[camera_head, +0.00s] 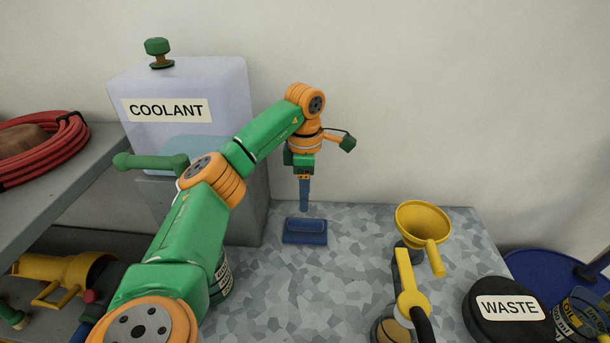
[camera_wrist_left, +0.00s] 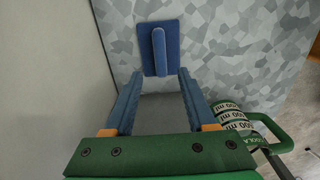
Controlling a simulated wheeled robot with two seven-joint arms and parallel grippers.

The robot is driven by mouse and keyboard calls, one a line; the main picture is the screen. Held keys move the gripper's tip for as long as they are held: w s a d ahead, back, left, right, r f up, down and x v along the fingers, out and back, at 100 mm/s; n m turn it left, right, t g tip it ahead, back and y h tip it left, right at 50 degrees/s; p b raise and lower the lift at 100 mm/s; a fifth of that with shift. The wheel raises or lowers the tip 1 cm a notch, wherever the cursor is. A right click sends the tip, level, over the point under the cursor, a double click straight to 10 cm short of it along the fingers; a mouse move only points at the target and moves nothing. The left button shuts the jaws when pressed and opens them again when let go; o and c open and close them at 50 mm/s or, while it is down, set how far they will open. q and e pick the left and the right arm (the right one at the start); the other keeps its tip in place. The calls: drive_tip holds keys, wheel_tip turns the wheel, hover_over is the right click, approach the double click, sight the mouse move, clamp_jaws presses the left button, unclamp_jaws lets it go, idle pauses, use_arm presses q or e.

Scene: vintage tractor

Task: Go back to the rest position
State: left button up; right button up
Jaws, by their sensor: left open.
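My left arm reaches from the lower left over the worktop in the head view. Its left gripper (camera_head: 304,207) points down with blue fingers, just above and behind a blue block with a raised handle (camera_head: 305,232). In the left wrist view the gripper (camera_wrist_left: 158,78) is open, its two blue fingers apart with nothing between them. The blue handled block (camera_wrist_left: 160,48) lies on the worktop beyond the fingertips, apart from them as far as I can tell. My right gripper is not in view.
A coolant tank (camera_head: 190,85) stands behind the arm at left. A yellow funnel (camera_head: 422,220) and a black waste lid (camera_head: 505,308) are at right. A red hose coil (camera_head: 60,150) lies on the left shelf. The middle of the patterned worktop (camera_head: 345,270) is clear.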

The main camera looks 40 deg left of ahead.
use_arm(q)
wheel_tip(320, 180, up, 4)
drive_tip(key=shift+r, duration=0.15)
idle(0.3)
